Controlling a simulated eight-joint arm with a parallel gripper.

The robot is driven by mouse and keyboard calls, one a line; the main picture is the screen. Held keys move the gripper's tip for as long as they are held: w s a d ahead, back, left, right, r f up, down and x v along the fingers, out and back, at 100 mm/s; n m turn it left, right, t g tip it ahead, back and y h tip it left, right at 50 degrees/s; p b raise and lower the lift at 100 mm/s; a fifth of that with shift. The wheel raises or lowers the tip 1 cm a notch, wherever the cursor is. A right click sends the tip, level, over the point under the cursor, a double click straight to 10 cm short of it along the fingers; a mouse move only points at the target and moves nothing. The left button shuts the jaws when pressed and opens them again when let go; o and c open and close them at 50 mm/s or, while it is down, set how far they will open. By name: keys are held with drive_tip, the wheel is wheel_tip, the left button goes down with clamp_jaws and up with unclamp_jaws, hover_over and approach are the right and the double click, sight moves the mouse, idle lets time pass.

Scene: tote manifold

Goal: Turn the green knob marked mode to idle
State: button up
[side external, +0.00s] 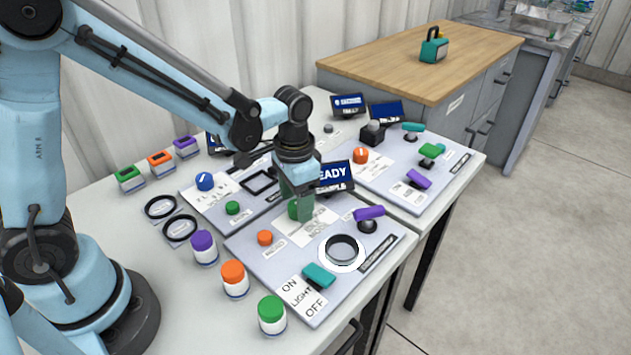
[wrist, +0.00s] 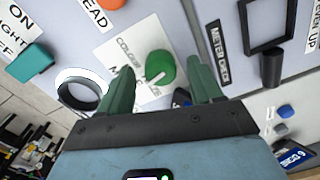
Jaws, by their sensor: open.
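The green knob (wrist: 160,66) shows in the wrist view as a round cap with a white pointer line, on a white label card (wrist: 125,62). The card's print is upside down and partly hidden, and I cannot read the word mode on it. My gripper (wrist: 160,78) is open, with one dark green finger on each side of the knob. I cannot tell whether either finger touches it. In the side view my gripper (side external: 297,205) points down over the near panel (side external: 270,262), and its fingers hide part of the green knob.
A teal rocker switch (side external: 319,275), a black ring on a white disc (side external: 342,250), an orange button (side external: 265,238) and a purple lever (side external: 369,213) surround the knob. A READY screen (side external: 333,177) stands close behind my gripper. Capped jars (side external: 233,278) line the table's left front.

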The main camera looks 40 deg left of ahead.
drive_tip(key=shift+f, duration=0.55)
drive_tip(key=c, duration=1.1)
drive_tip(key=shift+o, duration=0.2)
drive_tip(key=shift+m, duration=1.4)
drive_tip(key=o, duration=1.1)
drive_tip(key=shift+c, duration=0.2)
wheel_tip(320, 180, up, 12)
